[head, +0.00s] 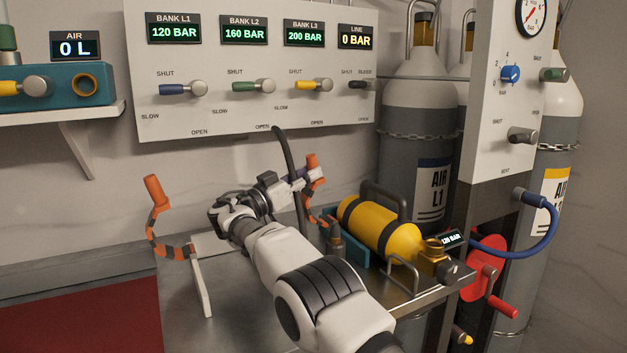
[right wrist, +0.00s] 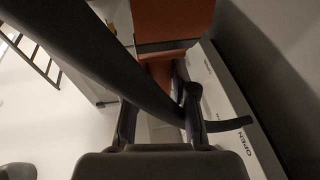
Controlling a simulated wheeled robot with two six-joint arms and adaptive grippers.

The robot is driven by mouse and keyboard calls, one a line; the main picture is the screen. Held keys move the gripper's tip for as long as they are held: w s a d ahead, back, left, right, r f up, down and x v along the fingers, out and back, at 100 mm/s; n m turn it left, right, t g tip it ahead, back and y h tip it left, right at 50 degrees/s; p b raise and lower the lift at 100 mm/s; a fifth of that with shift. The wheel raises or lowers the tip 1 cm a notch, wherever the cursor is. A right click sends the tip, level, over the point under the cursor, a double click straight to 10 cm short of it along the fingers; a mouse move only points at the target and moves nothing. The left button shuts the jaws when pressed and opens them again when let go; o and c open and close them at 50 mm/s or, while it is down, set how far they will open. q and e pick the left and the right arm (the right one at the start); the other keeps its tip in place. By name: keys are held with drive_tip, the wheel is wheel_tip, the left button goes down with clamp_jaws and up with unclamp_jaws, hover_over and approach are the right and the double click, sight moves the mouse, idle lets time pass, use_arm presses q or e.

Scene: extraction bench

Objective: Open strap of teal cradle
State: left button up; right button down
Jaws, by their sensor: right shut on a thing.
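The teal cradle (head: 348,248) stands on the bench at the right, with a yellow cylinder (head: 378,226) lying in it. Its orange and dark banded strap (head: 318,212) rises from the cradle's left end, to the left of the cylinder and not across it. The strap's orange end tab (head: 312,163) is upright at my right gripper (head: 302,176), which is shut on it. In the right wrist view the orange tab (right wrist: 168,68) is between the fingers (right wrist: 160,105). The fingers partly hide the tab. My left gripper is out of view.
A dark hose (head: 285,160) hangs right by my right gripper and crosses the right wrist view. Another orange strap (head: 155,220) stands up at a pale cradle (head: 202,280) on the left. The valve panel (head: 220,112) is behind; a blue hose (head: 520,250) is at right.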

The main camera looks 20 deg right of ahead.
idle(0.3)
drive_tip(key=c, duration=0.9)
unclamp_jaws()
drive_tip(key=shift+w+f, duration=0.1)
drive_tip(key=shift+c, duration=0.2)
drive_tip(key=s+a, duration=0.3)
drive_tip(key=a, duration=0.9)
drive_tip(key=shift+s+a+f, duration=0.15)
drive_tip(key=shift+s+a, duration=0.15)
drive_tip(key=shift+s, duration=0.1)
